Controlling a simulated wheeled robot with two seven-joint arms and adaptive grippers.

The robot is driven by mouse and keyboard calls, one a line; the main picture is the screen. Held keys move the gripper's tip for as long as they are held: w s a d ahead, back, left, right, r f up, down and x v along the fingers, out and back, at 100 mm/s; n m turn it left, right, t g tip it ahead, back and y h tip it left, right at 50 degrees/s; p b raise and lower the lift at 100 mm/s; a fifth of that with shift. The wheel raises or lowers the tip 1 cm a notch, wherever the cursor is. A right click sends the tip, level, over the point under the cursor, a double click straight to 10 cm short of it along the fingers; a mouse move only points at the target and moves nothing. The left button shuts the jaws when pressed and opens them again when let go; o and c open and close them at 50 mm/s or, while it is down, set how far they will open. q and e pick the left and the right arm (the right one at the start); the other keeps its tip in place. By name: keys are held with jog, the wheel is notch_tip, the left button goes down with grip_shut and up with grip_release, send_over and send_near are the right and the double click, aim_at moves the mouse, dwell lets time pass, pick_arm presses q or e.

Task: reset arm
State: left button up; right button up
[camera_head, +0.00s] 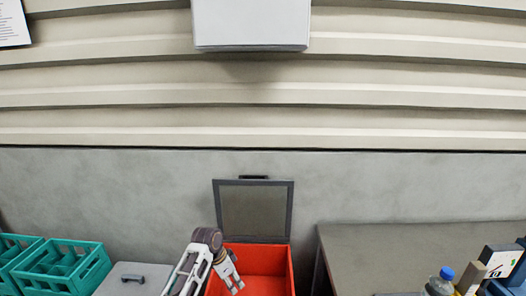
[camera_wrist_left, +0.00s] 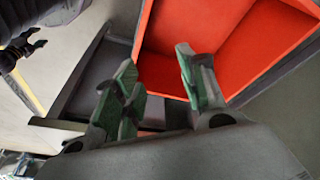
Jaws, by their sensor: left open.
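My left gripper (camera_head: 236,284) hangs over the left part of a red bin (camera_head: 265,259) at the bottom middle of the head view. In the left wrist view its two green-padded fingers (camera_wrist_left: 159,84) are spread apart with nothing between them. The red bin (camera_wrist_left: 212,40) lies beyond the fingertips there, and the part I see is empty. My left arm comes up from the bottom edge, beside the bin. My right gripper does not show in the head view.
A grey-framed panel (camera_head: 254,211) stands upright behind the bin. Teal crates (camera_head: 92,273) stand at the left, beside a grey lidded box (camera_head: 133,279). A grey table (camera_head: 420,250) at the right carries a blue-capped bottle (camera_head: 441,284) and boxes. A white box (camera_head: 250,24) hangs on the wall.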

pick_arm(q)
jog(key=s+a+f+n+t+y, duration=0.1)
jog(key=s+a+f+n, duration=0.1)
jog(key=s, duration=0.5)
jog(key=s+a+f+n, duration=0.2)
jog(key=s+a, duration=0.1)
jog(key=s, duration=0.4)
jog(key=s+a+r+n+t+y, duration=0.1)
jog(key=s+a+r+n, duration=0.2)
jog(key=s, duration=0.5)
jog(key=s+a+r+n+y, duration=0.1)
jog(key=s+a+r+n, duration=0.15)
jog(key=s, duration=0.45)
jog(key=s+a+f+g, duration=0.1)
jog(key=s+f, duration=0.2)
jog(key=f, duration=3.1)
jog(key=s+a+f, duration=0.2)
jog(key=s+f, duration=0.7)
jog(key=s, duration=0.2)
jog(key=s+a+f+g, duration=0.1)
jog(key=s+a+f, duration=0.1)
jog(key=s+f, duration=0.8)
jog(key=shift+s+f+m, duration=0.25)
jog(key=shift+s+m, duration=0.1)
jog(key=shift+s, duration=0.25)
jog(key=shift+w+d, duration=0.1)
jog(key=shift+w, duration=0.1)
